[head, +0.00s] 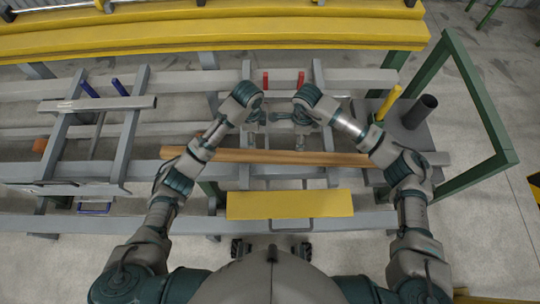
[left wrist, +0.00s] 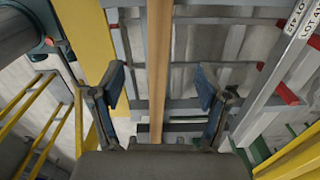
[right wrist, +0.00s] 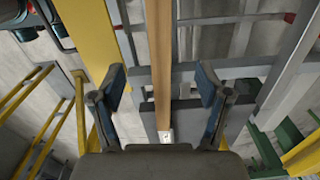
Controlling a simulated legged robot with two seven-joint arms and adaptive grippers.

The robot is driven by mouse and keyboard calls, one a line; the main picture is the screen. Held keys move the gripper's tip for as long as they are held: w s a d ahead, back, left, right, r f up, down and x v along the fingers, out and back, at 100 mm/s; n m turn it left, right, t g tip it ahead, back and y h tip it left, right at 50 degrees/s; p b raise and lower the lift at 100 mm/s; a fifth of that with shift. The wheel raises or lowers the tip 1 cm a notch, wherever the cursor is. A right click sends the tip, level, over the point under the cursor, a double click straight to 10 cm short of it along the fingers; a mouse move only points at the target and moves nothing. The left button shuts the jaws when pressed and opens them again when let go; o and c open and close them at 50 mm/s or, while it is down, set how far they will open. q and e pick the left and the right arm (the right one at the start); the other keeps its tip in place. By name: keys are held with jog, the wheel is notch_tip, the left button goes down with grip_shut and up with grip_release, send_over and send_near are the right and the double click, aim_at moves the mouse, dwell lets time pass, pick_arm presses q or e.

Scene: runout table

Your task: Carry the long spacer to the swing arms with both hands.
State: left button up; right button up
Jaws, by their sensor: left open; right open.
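The long spacer looks to be the brown wooden bar (head: 290,157), lying crosswise on the grey frame. It runs lengthwise through the left wrist view (left wrist: 159,60) and the right wrist view (right wrist: 160,60), where a pale end with a small mark shows. My left gripper (head: 256,120) and right gripper (head: 299,119) are close together beyond the bar in the head view. Both are open and empty. In each wrist view the bar shows between the spread fingers, apparently below them; touching is not seen. I cannot tell which grey arms, with red handles (head: 266,81) or blue handles (head: 89,89), are the swing arms.
A labelled grey bar (head: 97,103) lies across the left supports. A yellow beam (head: 200,38) spans the back. A yellow plate (head: 290,204) is in front. A green frame (head: 483,105) and a dark upright tube (head: 420,111) stand at right.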

pick_arm(q)
send_over(256, 154)
jog(key=f, duration=0.7)
jog(key=shift+d, duration=0.3)
pick_arm(e)
send_over(296, 156)
jog(key=f, duration=0.7)
jog(key=shift+d+f, duration=0.1)
jog(key=shift+d, duration=0.2)
pick_arm(q)
jog(key=f, duration=0.8)
jog(key=shift+a+f, duration=0.4)
pick_arm(e)
jog(key=f, duration=0.8)
jog(key=shift+w+a+f, duration=0.1)
jog(key=shift+a+f, duration=0.25)
jog(key=shift+a, duration=0.05)
pick_arm(q)
jog(key=shift+d+f, duration=0.2)
jog(key=shift+f, duration=0.35)
pick_arm(e)
jog(key=shift+d+f, duration=0.2)
jog(key=shift+f, duration=0.35)
pick_arm(q)
jog(key=shift+d, duration=0.1)
pick_arm(e)
jog(key=shift+d+f, duration=0.1)
